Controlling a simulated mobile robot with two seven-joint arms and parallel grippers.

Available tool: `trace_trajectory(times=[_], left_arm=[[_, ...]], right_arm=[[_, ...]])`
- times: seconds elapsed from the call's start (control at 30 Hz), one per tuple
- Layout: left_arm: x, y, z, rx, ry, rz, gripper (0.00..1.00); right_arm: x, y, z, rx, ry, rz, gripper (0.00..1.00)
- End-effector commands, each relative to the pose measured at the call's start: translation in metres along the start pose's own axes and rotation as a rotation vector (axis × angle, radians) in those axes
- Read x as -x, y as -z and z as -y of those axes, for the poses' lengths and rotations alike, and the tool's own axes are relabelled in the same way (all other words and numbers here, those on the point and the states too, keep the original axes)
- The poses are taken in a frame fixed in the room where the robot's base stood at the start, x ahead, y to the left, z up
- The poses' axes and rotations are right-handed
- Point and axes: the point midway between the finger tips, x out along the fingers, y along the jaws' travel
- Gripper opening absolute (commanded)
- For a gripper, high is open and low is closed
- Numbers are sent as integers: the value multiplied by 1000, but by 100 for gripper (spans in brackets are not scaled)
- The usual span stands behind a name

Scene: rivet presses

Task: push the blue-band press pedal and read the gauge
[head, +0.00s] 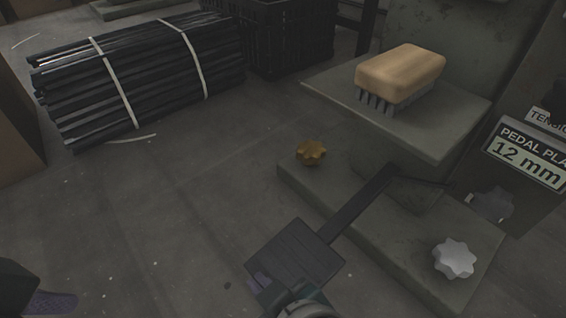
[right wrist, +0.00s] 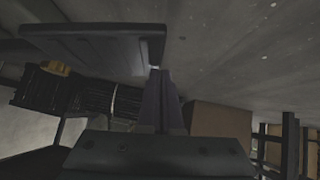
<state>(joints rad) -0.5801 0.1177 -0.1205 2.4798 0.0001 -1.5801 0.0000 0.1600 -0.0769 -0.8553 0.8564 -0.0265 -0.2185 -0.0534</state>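A dark square pedal plate (head: 295,254) sits low at the front of a grey press base (head: 384,235), joined to it by a dark bar (head: 362,203). My right gripper (head: 259,282) is at the pedal's near left corner, overlapping it in the head view. In the right wrist view its fingers (right wrist: 160,88) are together and empty, with their tips at the edge of the pedal (right wrist: 95,45); I cannot tell whether they touch. My left gripper (head: 52,302) shows only partly at the lower left. No blue band and no gauge face show.
A tan-backed brush (head: 400,72) lies on the press shelf (head: 440,133). A sign (head: 527,153) reads "PEDAL PLA… 12 mm". Bundled black bars (head: 140,75) and a black crate (head: 285,38) stand behind open floor.

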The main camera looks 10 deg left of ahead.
Motion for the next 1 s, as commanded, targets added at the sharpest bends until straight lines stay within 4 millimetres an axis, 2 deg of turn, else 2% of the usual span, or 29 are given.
trace_trajectory(times=[0.03, 0.17, 0.5, 0.7, 1.0], left_arm=[[16, 5, 0, 1, -1, 0, 100], [44, 14, 2, 2, 0, -1, 100], [106, 34, 3, 2, -1, -1, 100], [122, 39, 4, 2, -1, -1, 100], [123, 39, 5, -3, 3, 0, 100]], right_arm=[[12, 5, -2, -2, 0, 12, 0], [34, 31, -8, -3, -5, -15, 0], [101, 31, -3, -3, -4, -19, 0], [121, 30, -1, -2, -5, -25, 0], [125, 29, -1, -2, -6, -29, 0]])
